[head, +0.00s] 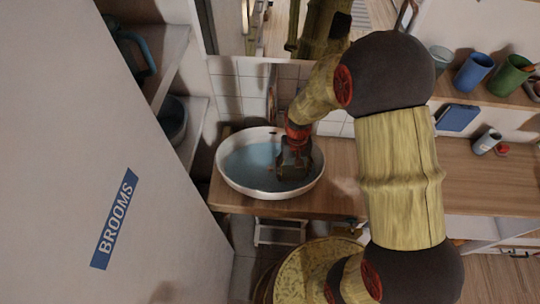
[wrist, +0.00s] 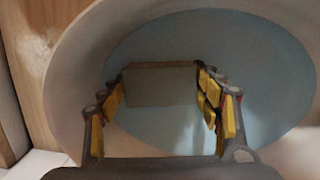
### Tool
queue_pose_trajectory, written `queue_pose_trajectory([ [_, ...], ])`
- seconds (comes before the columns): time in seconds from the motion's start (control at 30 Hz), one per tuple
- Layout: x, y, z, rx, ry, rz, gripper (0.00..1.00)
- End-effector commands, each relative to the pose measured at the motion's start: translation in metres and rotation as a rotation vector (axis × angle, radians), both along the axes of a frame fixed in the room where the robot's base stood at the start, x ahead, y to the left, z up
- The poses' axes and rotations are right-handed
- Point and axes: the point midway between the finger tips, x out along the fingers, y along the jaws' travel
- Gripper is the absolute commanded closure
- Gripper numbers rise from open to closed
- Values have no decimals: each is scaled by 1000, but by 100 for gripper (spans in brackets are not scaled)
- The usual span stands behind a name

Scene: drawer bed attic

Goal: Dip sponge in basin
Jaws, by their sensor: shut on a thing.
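The basin (head: 228,181) is a white oval bowl with bluish water in it, standing on the wooden counter at the left. Its pale rim (wrist: 75,75) and the blue water (wrist: 235,60) fill most of the wrist view. My gripper (head: 290,172) reaches down into the basin, over the right part of the water. In the wrist view my gripper (wrist: 165,100) has its yellow-padded fingers on both sides of a grey-brown block, the sponge (wrist: 160,85). The sponge is held between the fingertips, against the water. I cannot tell how deep it sits. In the head view my gripper hides most of the sponge.
The wooden counter (head: 345,180) is free right of the basin. A white door marked BROOMS (head: 115,220) stands close on the left. Cups, including a blue one (head: 473,72) and a green one (head: 512,75), stand on a shelf at right. A tiled wall (head: 232,85) rises behind the basin.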

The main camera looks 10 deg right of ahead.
Motion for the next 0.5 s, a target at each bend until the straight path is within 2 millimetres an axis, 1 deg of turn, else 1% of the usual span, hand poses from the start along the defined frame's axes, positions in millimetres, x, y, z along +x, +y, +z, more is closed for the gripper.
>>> queue_pose_trajectory([
  [0.03,0,0,5,0,0,0,48],
  [0.5,0,0,30,0,-1,0,48],
])
